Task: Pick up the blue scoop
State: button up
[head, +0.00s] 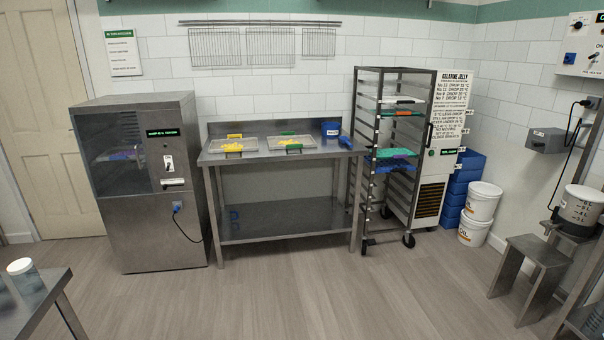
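A small blue item that looks like the blue scoop (345,142) lies at the right end of the steel table (285,217), close to its right edge. It is small in the head view, so its handle direction cannot be told. A blue tub (330,129) with a white label stands just behind and left of it. My gripper is not in view.
The floor in front (300,295) is clear.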

aim_at(347, 142)
jog(key=i, duration=1.75)
jog(key=i+z, duration=0.1)
jog(key=i, duration=0.6)
jog(key=i+j+z, duration=0.1)
jog(key=i, duration=0.55)
jog(key=i+j+z, duration=0.15)
jog(key=i, duration=0.5)
jog(key=j, duration=0.1)
